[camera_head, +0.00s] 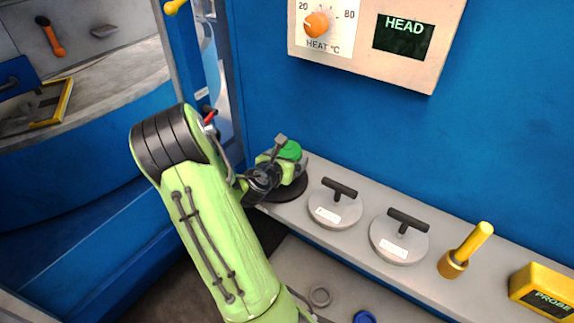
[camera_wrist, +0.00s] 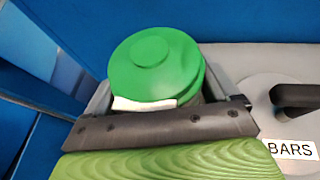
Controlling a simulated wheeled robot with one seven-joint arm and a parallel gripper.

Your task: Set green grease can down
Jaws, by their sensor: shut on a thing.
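The green grease can (camera_head: 290,150) is at the left end of the grey shelf, over a dark round mat (camera_head: 290,190). Its round green lid (camera_wrist: 155,65) faces up in the wrist view, and the can looks upright. My gripper (camera_head: 285,162) is shut on the can, with a finger on each side of it. The can's lower part is hidden behind my gripper, so I cannot tell if its base touches the mat.
Two grey discs with black T-handles, one near (camera_head: 335,208) and one farther right (camera_head: 399,240), stand on the shelf (camera_head: 450,285). A yellow-handled tool (camera_head: 466,250) and a yellow probe box (camera_head: 542,291) follow. The blue wall (camera_head: 490,150) rises behind. Below lie a ring (camera_head: 320,295) and a blue round thing (camera_head: 364,317).

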